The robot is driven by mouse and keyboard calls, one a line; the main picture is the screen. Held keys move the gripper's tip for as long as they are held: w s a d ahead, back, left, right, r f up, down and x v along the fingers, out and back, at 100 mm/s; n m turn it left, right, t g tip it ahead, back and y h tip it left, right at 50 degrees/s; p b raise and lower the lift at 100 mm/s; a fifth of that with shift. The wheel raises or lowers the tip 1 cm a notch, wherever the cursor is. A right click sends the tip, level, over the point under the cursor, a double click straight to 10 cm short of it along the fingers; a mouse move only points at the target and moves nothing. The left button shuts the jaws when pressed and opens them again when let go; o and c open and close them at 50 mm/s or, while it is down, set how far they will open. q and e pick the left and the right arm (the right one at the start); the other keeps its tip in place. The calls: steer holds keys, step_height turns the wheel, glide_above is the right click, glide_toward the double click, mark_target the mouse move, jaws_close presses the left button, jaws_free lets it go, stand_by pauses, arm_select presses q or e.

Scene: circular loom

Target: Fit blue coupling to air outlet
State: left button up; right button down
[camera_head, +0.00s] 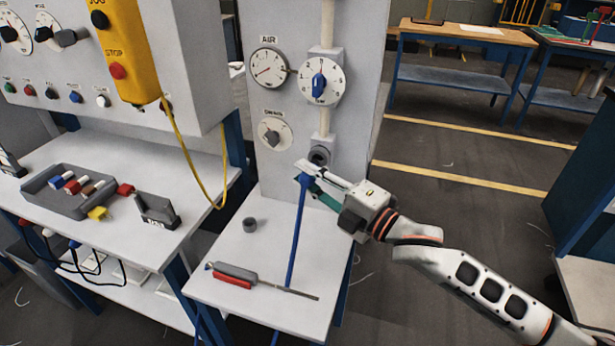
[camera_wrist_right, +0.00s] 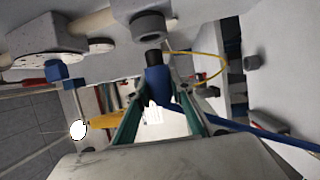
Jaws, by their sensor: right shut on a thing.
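My right gripper (camera_head: 311,175) is shut on the blue coupling and holds it just below the air outlet (camera_head: 319,155) on the grey panel. In the right wrist view the blue coupling (camera_wrist_right: 157,83) sits between the green-sided fingers (camera_wrist_right: 158,104), its dark end (camera_wrist_right: 153,57) pointing toward the round grey outlet (camera_wrist_right: 148,28). A small gap seems to show between them. A blue hose (camera_head: 296,236) hangs from the coupling across the small shelf in the head view. In the head view the gripper mostly hides the coupling. My left gripper is not in view.
A grey ring (camera_head: 250,225) and a red-and-grey tool (camera_head: 234,275) lie on the small shelf (camera_head: 214,294). The blue valve knob (camera_head: 319,85) and the air gauge (camera_head: 268,69) are above the outlet. A yellow cable (camera_head: 181,146) hangs at the left.

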steer(key=shift+w+d, duration=0.2)
steer(key=shift+w, duration=0.4)
steer(key=shift+w+d, duration=0.1)
steer(key=shift+w, duration=0.2)
steer(key=shift+w+d, duration=0.1)
steer(key=shift+w, duration=0.2)
steer(key=shift+w+d, duration=0.15)
steer(key=shift+w, duration=0.2)
steer(key=c, duration=1.7)
jaws_free()
steer(key=v, duration=1.2)
